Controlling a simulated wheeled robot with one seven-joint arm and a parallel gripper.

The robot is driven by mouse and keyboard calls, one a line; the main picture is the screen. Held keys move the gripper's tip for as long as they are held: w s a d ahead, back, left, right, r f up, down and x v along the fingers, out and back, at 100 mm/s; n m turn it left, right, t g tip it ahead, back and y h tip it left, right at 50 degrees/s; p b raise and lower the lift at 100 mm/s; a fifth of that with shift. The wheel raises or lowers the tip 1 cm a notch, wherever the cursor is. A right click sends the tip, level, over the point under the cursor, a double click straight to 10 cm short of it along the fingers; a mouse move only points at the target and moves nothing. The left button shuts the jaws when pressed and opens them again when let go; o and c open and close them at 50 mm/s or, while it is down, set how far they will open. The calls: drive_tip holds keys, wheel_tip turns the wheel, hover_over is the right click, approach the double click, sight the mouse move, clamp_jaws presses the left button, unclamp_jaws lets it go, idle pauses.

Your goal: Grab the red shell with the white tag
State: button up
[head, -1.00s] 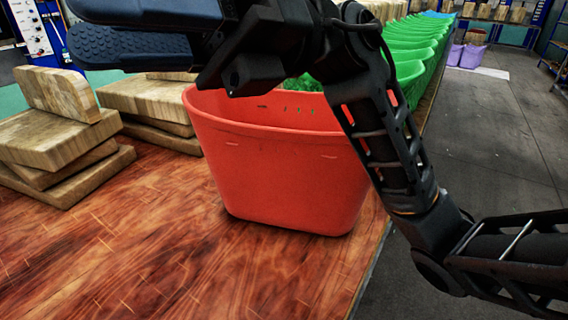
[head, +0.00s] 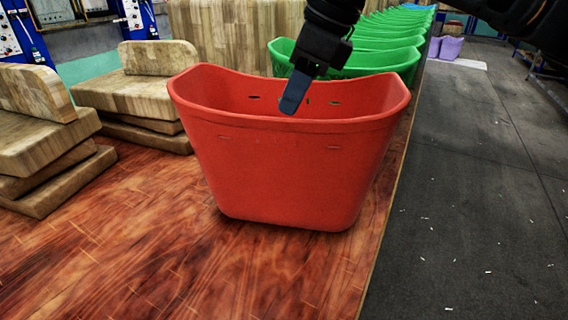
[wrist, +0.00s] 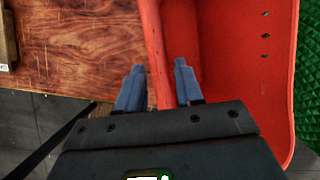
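The red shell (head: 285,175) is a bin-like tub standing upright on the wooden table, open at the top. It fills the right of the wrist view (wrist: 225,60). No white tag shows on its visible faces. My gripper (wrist: 158,80) is open and empty, pointing down. In the wrist view its two fingers lie on either side of the shell's near wall, one over the outside and one over the inside. In the head view a finger (head: 295,92) shows just above the near rim; the other cannot be made out. I cannot tell whether the fingers touch the wall.
A row of green shells (head: 355,65) stretches back behind the red one. Stacked wooden blocks (head: 45,140) and (head: 130,95) stand at the left. The wooden table (head: 170,255) is clear in front; its right edge drops to the grey floor (head: 460,220).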

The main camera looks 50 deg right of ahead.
sight(277, 141)
drive_tip(key=x, duration=0.2)
drive_tip(key=p+x, duration=0.1)
drive_tip(key=x, duration=0.4)
drive_tip(key=shift+a+p, duration=0.3)
drive_tip(key=shift+p, duration=0.1)
drive_tip(key=shift+f, duration=0.15)
drive_tip(key=shift+f+b, duration=0.25)
drive_tip(key=shift+b, duration=0.65)
idle(0.4)
clamp_jaws()
idle(1.3)
